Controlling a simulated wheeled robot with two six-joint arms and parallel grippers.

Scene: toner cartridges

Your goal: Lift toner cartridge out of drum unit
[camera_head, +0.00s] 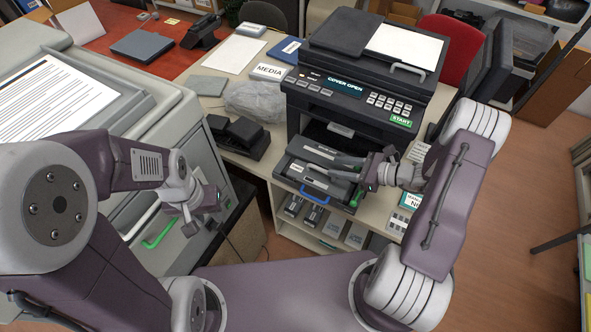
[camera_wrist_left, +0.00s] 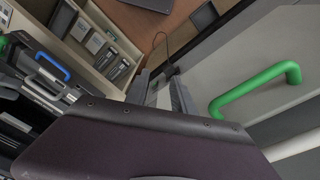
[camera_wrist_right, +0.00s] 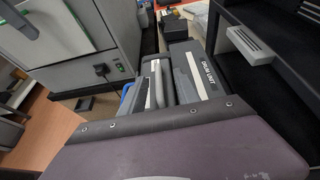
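The drum unit (camera_head: 305,188) is a dark tray with a blue front handle (camera_head: 309,203), drawn out of the printer's open front. Its white "DRUM UNIT" lettering shows in the right wrist view (camera_wrist_right: 204,81). The dark toner cartridge (camera_head: 318,152) appears to lie in it, with its right end behind my gripper. My right gripper (camera_head: 360,172) is at the right side of the drum unit. In the right wrist view a grey bar (camera_wrist_right: 168,82) lies between its fingers; whether they press on it is unclear. My left gripper (camera_head: 201,204) is open and empty, away from the drum unit.
The printer (camera_head: 350,105) shows "COVER OPEN" and stands right behind the drum unit. A shelf (camera_head: 285,232) with small boxes is below. A large grey machine (camera_head: 165,125) with a green handle (camera_head: 163,232) is beside my left gripper. A black device (camera_head: 240,135) and plastic bag lie left of the printer.

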